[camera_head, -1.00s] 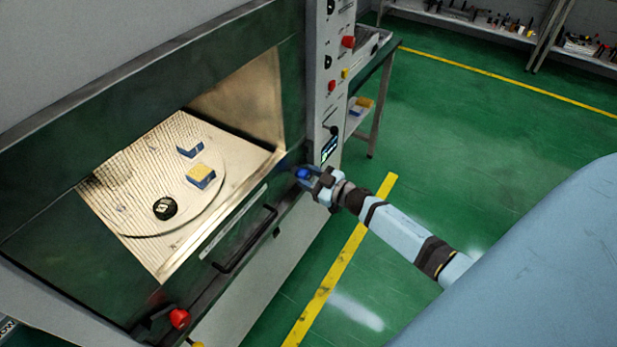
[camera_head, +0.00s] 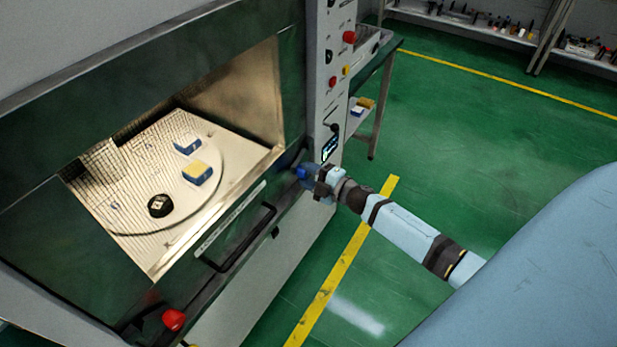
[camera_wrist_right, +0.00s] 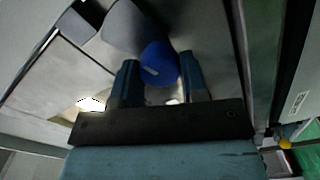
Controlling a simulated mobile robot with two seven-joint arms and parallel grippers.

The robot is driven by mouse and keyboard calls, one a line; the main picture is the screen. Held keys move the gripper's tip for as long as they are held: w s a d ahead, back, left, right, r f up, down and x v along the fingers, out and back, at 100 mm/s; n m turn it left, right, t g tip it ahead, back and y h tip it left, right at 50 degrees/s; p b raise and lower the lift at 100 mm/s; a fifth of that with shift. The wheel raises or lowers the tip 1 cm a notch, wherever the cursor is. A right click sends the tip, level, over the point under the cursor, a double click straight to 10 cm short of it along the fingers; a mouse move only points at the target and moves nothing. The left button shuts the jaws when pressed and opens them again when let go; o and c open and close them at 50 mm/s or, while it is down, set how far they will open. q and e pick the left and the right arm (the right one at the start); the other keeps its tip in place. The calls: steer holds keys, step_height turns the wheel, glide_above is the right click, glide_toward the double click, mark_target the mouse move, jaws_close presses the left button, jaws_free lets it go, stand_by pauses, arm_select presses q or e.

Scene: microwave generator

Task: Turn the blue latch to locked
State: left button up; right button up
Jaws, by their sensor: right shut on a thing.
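The blue latch (camera_head: 302,172) sits on the front of the microwave generator (camera_head: 292,95), at the right lower corner of its door. In the right wrist view the latch's round blue knob (camera_wrist_right: 159,64) shows between my two fingers. My right gripper (camera_head: 310,178) reaches the latch from the right and is shut on it. It also shows in the right wrist view (camera_wrist_right: 157,82), one finger on each side of the knob. The arm and gripper partly hide the latch's base. My left gripper is not in view.
A black door handle (camera_head: 245,243) juts out left of the latch. A red knob (camera_head: 173,319) is at the door's lower left. Blocks and a black round piece (camera_head: 160,206) lie inside on the turntable. Green floor (camera_head: 450,150) lies open to the right.

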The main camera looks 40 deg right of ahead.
steer(key=shift+f+n, duration=0.15)
steer(key=shift+n, duration=0.55)
steer(key=shift+n+b, duration=0.5)
steer(key=shift+n, duration=0.1)
steer(key=o, duration=0.9)
steer(key=shift+o, duration=0.2)
steer(key=b+v, duration=0.1)
steer(key=v, duration=1.2)
steer(key=shift+s, duration=0.4)
